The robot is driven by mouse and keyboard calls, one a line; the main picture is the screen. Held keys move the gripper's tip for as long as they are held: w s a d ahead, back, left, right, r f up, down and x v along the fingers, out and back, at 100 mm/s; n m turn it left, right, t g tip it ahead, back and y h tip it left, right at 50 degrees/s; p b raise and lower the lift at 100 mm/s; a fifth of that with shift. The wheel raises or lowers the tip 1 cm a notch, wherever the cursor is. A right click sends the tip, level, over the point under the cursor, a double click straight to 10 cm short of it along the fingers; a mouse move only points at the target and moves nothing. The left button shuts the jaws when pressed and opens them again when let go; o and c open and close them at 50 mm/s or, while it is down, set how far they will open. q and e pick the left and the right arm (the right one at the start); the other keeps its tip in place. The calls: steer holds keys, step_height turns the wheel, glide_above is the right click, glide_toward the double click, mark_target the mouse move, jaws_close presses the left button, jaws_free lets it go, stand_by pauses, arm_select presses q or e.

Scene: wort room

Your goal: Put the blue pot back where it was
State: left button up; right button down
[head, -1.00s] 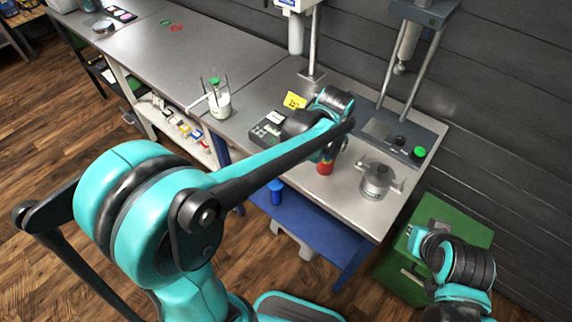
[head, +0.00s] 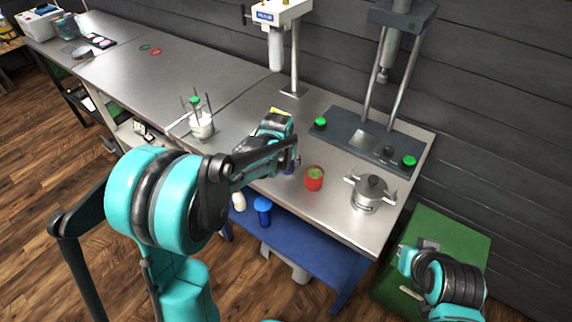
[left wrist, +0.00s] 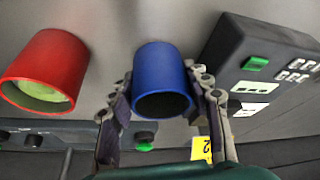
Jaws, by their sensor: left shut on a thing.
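The blue pot (left wrist: 160,75) is between the two fingers of my left gripper (left wrist: 163,112) in the left wrist view, with its open rim showing. The gripper is shut on it. In the head view my left gripper (head: 290,160) is over the steel bench, left of the red pot, and my arm mostly hides the blue pot. I cannot tell whether the pot touches the bench. The red pot (head: 314,179), with something green inside, stands on the bench; it also shows beside the blue pot in the left wrist view (left wrist: 48,65). My right gripper's fingers do not show.
A lidded metal pot (head: 371,193) stands right of the red pot. Behind are a press stand (head: 365,140) and a green-buttoned dark box (left wrist: 255,70). A caged white bottle (head: 201,124) stands left. A blue cylinder (head: 262,211) is on the blue lower shelf (head: 310,250).

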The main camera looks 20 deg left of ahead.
arm_select(q)
steer(key=shift+f, duration=0.2)
steer(key=o, duration=1.1)
steer(key=shift+s+r, duration=0.1)
steer(key=shift+r, duration=0.5)
steer(key=p+v, duration=0.4)
steer(key=v, duration=0.6)
steer(key=s+t, duration=0.1)
steer(key=s, duration=0.6)
steer(key=s+r+t, duration=0.1)
steer(key=s, duration=1.4)
steer(key=shift+a+r+m+t, duration=0.2)
steer(key=shift+r+m+t, duration=0.1)
steer(key=shift+r+t, duration=0.1)
